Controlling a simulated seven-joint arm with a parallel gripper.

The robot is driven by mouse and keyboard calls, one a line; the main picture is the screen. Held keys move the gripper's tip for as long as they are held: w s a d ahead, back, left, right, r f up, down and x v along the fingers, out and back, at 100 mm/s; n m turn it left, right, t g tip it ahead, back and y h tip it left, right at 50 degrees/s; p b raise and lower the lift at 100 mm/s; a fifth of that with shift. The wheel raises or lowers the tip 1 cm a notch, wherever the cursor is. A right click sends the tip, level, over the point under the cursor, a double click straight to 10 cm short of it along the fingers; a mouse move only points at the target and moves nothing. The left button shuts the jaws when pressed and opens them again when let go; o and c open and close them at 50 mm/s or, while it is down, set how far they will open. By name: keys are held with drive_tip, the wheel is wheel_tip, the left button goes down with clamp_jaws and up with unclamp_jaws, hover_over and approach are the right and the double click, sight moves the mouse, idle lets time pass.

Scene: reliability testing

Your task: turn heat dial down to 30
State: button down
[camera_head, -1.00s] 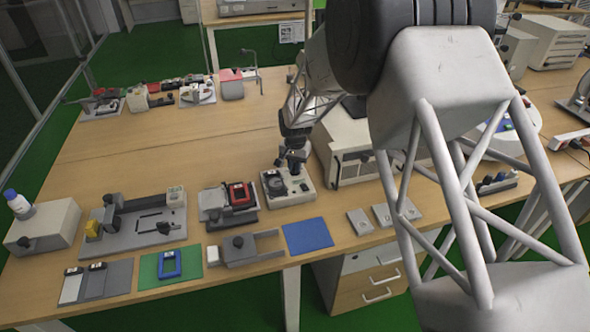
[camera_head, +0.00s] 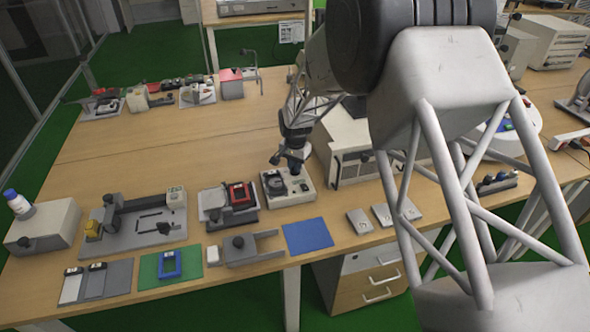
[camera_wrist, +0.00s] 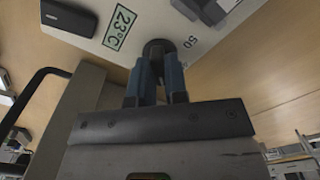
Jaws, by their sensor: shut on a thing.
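The heat device is a pale, low box (camera_head: 305,193) with a dark part on its top, near the middle of the wooden table. In the wrist view its panel (camera_wrist: 85,42) shows a green-framed label or display reading 23°C and a printed 50. My gripper (camera_head: 287,164) is over the box. In the wrist view my gripper (camera_wrist: 158,72) has its two blue-grey fingers close together on the dark round heat dial (camera_wrist: 157,46). The fingers hide part of the dial. I cannot read a pointer or a 30 mark.
A red-and-black device (camera_head: 240,195) stands just left of the box. A large pale instrument (camera_head: 345,150) stands close on the right. A blue mat (camera_head: 308,236) lies in front.

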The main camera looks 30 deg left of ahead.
drive_tip(key=shift+m, duration=0.7)
drive_tip(key=shift+m, duration=0.8)
drive_tip(key=c, duration=1.3)
unclamp_jaws()
drive_tip(key=shift+r, duration=0.1)
drive_tip(key=shift+r, duration=2.15)
